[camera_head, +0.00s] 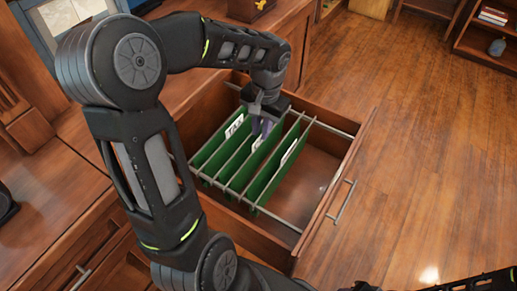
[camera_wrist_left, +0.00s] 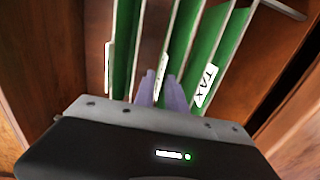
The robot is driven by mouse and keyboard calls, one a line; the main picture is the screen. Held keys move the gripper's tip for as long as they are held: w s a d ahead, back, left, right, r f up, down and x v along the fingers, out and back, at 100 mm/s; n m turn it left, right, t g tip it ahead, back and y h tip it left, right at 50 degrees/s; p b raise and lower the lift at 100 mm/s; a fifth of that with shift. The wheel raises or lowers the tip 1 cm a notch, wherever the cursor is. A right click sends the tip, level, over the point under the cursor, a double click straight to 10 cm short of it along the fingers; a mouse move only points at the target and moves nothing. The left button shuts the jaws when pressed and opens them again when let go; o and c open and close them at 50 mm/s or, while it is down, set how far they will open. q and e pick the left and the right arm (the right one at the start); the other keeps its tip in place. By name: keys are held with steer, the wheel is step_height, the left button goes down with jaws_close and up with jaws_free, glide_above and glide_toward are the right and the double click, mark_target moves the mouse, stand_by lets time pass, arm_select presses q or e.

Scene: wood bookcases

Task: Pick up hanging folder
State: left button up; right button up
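Several green hanging folders (camera_head: 270,180) hang in a row from metal rails in an open wooden drawer. Some carry white labels; one label reads TAX in the wrist view (camera_wrist_left: 206,84). My left gripper (camera_head: 262,128) reaches down among the folders, with its two purple fingers pointing into the row. In the left wrist view the fingers (camera_wrist_left: 161,90) stand a small gap apart, with a folder's white label (camera_wrist_left: 161,72) showing just beyond and between them. Whether they press on that folder cannot be told. My right gripper is not clearly seen.
The drawer's front panel (camera_head: 335,190) has a metal handle (camera_head: 341,204). The drawer floor (camera_head: 311,178) is bare on the right of the folders. A wooden desktop (camera_head: 45,200) lies at left. A bookcase (camera_head: 487,42) stands far right, with open floor between.

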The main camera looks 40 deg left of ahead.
mark_target(259, 145)
arm_select(q)
steer(key=shift+f, duration=0.1)
steer(key=f, duration=0.2)
steer(key=f+b, duration=0.1)
steer(key=f, duration=0.3)
steer(key=shift+a+f, duration=0.25)
steer(key=shift+f, duration=0.1)
steer(key=f, duration=0.1)
steer(key=f+b, duration=0.1)
steer(key=f, duration=0.1)
steer(key=f+b, duration=0.1)
steer(key=f, duration=0.1)
steer(key=shift+a, duration=0.35)
jaws_close()
stand_by(1.4)
